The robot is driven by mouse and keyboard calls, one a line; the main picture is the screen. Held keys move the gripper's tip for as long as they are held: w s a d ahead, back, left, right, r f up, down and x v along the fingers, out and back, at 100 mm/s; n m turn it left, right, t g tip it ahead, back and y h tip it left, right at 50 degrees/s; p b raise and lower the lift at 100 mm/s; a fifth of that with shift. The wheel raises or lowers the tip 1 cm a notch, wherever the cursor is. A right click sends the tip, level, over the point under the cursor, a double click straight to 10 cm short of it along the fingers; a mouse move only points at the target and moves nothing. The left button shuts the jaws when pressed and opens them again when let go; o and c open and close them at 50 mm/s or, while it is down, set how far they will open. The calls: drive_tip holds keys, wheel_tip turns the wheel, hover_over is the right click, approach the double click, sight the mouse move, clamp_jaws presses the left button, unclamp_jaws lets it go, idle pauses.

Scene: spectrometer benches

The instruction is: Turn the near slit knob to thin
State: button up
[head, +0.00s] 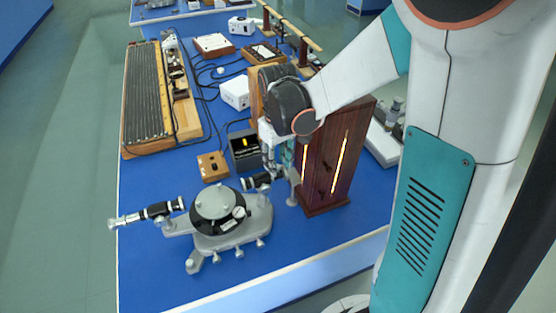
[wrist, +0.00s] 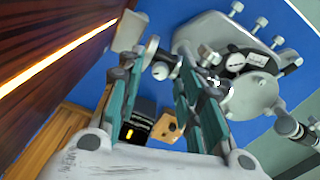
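The grey spectrometer (head: 232,228) stands on the blue bench top, with its black round table in the middle. Its near collimator tube (head: 258,181) points toward the wooden lamp housing. A small silver knob (wrist: 160,71) shows at the tube's end in the wrist view. I take it for the slit knob, but its thin setting is unreadable. My gripper (wrist: 160,58) is open, its teal and dark fingers on either side of the tube end. In the head view my gripper (head: 281,165) hangs beside the tube end. Contact with the knob cannot be told.
The dark wooden lamp housing (head: 335,165) with glowing slits stands close to my gripper's right; it also fills the left of the wrist view (wrist: 45,45). A small wooden box (head: 212,166) and a dark display box (head: 243,150) stand behind the spectrometer. Cables cross the bench.

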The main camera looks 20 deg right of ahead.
sight(278, 166)
wheel_tip(278, 166, up, 12)
idle(0.8)
drive_tip(key=shift+s, duration=0.1)
drive_tip(key=s+a+f+m+t+b, duration=0.1)
drive_tip(key=s+m+t+b, duration=0.2)
drive_tip(key=s+t, duration=0.4)
drive_tip(key=s, duration=0.7)
drive_tip(key=shift+s+f+b, duration=0.2)
drive_tip(key=shift+s+b, duration=0.1)
drive_tip(key=shift+s, duration=0.05)
